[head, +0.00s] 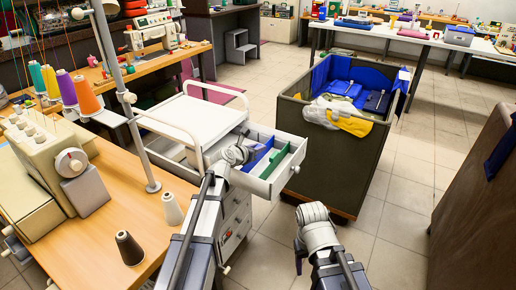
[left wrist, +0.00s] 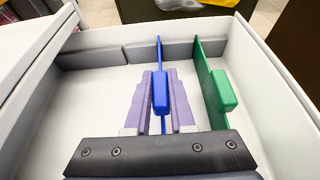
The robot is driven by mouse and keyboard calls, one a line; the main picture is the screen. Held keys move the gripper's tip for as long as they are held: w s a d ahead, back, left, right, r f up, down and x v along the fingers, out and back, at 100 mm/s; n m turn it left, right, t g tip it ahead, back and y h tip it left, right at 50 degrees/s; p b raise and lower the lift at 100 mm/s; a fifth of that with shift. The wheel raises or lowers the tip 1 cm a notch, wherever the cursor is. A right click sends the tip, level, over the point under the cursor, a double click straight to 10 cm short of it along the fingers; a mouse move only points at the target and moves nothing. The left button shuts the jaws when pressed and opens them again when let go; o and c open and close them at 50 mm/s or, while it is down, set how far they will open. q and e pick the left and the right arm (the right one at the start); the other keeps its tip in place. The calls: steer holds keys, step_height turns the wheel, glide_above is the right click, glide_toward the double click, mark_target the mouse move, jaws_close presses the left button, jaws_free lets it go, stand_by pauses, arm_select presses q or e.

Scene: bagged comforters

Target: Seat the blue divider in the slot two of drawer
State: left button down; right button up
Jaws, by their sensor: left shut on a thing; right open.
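The blue divider (left wrist: 160,92) stands upright in the open white drawer (head: 289,178), between the pale purple fingers of my left gripper (left wrist: 160,100). The fingers are shut on it. Its far end lines up with a gap between grey blocks on the drawer's far wall; I cannot tell how deep it sits. A green divider (left wrist: 217,90) stands upright to its right. In the head view, my left gripper (head: 240,152) is over the drawer, with the blue divider (head: 262,152) beside it. My right gripper (head: 300,258) is low in front, apart from the drawer and empty, its fingers mostly hidden.
A dark bin (head: 335,160) with blue, grey and yellow cloth stands just behind and right of the drawer. A wooden table (head: 100,240) with a sewing machine and thread cones is at left. A brown panel (head: 475,190) stands at right. Floor between is clear.

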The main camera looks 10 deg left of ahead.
arm_select(q)
steer(key=shift+f, duration=0.15)
steer(key=shift+c, duration=0.2)
jaws_free()
stand_by(0.4)
steer(key=shift+s, duration=0.1)
stand_by(0.4)
steer(key=shift+s+a+r+p, duration=0.25)
steer(key=shift+s+r+p, duration=0.4)
steer(key=shift+s, duration=0.05)
steer(key=shift+s+a+r+p, duration=0.25)
steer(key=shift+s+r+p, duration=0.35)
steer(key=shift+s+r, duration=0.1)
steer(key=shift+s+a+r+p, duration=0.25)
steer(key=shift+s+r+p, duration=0.4)
steer(key=shift+s, duration=0.1)
steer(key=p+v, duration=0.3)
steer(key=v, duration=0.4)
steer(key=shift+s+a+r, duration=0.15)
steer(key=shift+s+r, duration=0.05)
steer(key=shift+s, duration=0.15)
